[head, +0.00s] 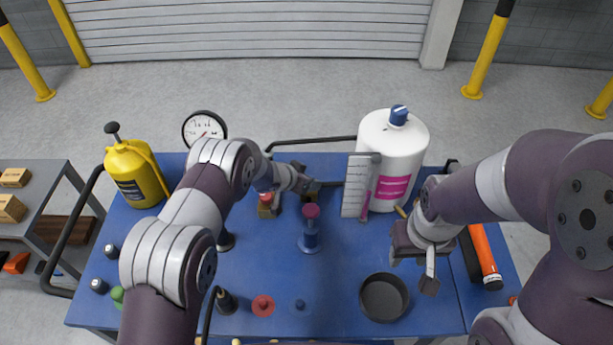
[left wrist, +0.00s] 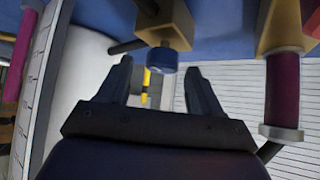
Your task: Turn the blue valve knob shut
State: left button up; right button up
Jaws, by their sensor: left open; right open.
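The blue valve knob (left wrist: 163,60) shows in the left wrist view, on a brass body (left wrist: 165,22). It lies between the tips of my left gripper (left wrist: 160,72), with space on both sides; the fingers are open and not closed on it. In the head view my left gripper (head: 304,186) is at the middle back of the blue table, and its own arm largely hides the knob there. My right gripper (head: 418,268) hangs open and empty over the right of the table, beside a black round pan.
A second brass valve (head: 269,210) with a red top stands just left of the left gripper. A white jug (head: 408,150) with a blue cap and a pale scale plate (head: 355,185) stand to its right. A red-topped blue post (head: 310,235) is in front. The black pan (head: 384,297) lies front right.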

pick_arm(q)
jog(key=shift+w+d+f, duration=0.1)
jog(key=shift+d+f, duration=0.1)
jog(key=shift+d, duration=0.05)
jog(key=shift+w+f, duration=0.1)
jog(key=shift+w+a+f, duration=0.2)
jog(key=shift+s+d+r, duration=0.1)
jog(key=shift+d, duration=0.05)
jog(key=c, duration=1.1)
jog(key=shift+o, duration=0.2)
